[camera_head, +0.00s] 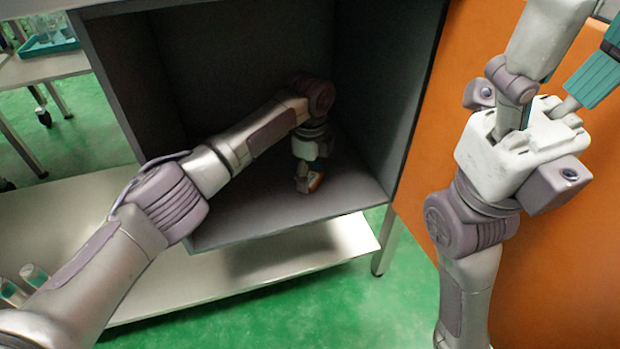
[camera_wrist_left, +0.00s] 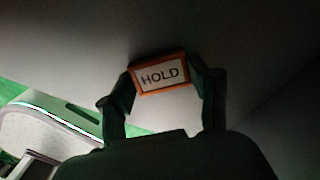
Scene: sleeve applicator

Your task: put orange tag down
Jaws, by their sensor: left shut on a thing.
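The orange tag (camera_head: 315,182) is inside the dark open cabinet, low over its floor. In the left wrist view the tag (camera_wrist_left: 161,75) shows a white face reading "HOLD" with an orange border. My left gripper (camera_head: 309,180) points down and is shut on the tag, one finger at each side. I cannot tell whether the tag touches the cabinet floor (camera_head: 250,215). My right gripper (camera_head: 574,45) is raised at the right, its fingers apart with nothing seen between them; the tips run towards the picture's top edge.
The cabinet's side walls and front floor edge surround my left forearm. The orange door panel (camera_head: 420,190) stands at the right, behind my right arm. A pale lower shelf (camera_head: 270,265) runs below. A teal tray (camera_head: 50,46) with glassware sits on a table at upper left.

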